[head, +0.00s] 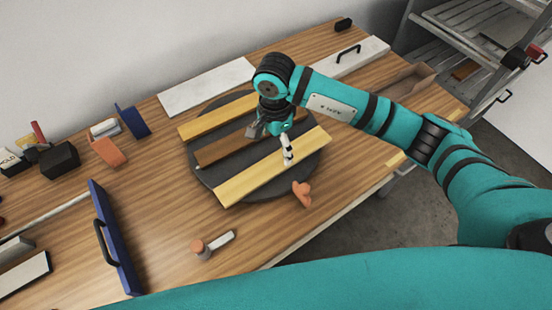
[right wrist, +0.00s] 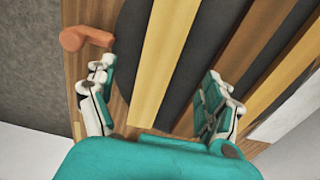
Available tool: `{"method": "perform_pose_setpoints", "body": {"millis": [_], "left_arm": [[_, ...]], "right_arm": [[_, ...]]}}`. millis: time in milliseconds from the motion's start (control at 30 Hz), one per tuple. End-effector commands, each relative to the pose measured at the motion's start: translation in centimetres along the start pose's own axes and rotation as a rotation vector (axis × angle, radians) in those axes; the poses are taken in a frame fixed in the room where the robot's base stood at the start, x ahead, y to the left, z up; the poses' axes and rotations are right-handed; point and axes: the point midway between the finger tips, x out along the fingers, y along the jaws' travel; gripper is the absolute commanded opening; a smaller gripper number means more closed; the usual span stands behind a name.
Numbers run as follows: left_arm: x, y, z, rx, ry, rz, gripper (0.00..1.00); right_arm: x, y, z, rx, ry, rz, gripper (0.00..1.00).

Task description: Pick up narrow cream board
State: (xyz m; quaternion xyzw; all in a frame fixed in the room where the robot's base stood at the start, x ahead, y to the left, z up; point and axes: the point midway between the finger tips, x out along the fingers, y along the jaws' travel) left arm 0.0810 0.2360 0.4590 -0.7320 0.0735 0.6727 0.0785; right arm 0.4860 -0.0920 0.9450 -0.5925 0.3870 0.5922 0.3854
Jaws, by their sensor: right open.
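The narrow cream board (head: 250,182) lies along the front of a dark round turntable (head: 208,184), its ends reaching past the disc. In the right wrist view, the cream board (right wrist: 166,55) runs between my right gripper's fingers (right wrist: 157,88), which are spread apart with nothing held. In the head view, my right gripper (head: 272,143) points down over the turntable, with one pale fingertip over the cream board, hiding a little of it. I cannot tell whether the fingers touch the board. My left gripper is not in view.
A brown board (head: 222,152) and a yellow board (head: 205,120) lie behind on the turntable. An orange piece (head: 302,193) stands close to its front edge. A blue board with a handle (head: 113,235) is at left. White panels (head: 207,86) lie at the back.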

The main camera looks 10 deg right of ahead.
Motion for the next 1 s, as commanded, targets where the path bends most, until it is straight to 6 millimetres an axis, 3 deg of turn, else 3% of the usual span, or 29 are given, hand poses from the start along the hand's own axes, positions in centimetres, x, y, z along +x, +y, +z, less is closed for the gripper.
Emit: {"method": "perform_pose_setpoints", "body": {"millis": [133, 367, 633, 933, 1000], "left_arm": [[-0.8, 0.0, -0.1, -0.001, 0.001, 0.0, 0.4], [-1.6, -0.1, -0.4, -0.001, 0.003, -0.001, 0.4], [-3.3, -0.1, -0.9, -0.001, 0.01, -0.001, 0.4], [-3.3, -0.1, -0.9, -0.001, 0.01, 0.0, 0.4], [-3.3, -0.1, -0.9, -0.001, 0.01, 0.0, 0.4]], "right_arm": [[2.0, 0.0, 0.1, 0.0, -0.003, 0.001, 0.85], [3.6, 0.0, 0.0, 0.002, -0.003, 0.002, 0.85], [7.4, -0.1, -0.3, 0.001, -0.003, 0.002, 0.85], [8.2, -0.1, -0.3, -0.001, -0.002, -0.002, 0.85], [8.2, -0.1, -0.4, -0.001, -0.002, -0.002, 0.78]]}}
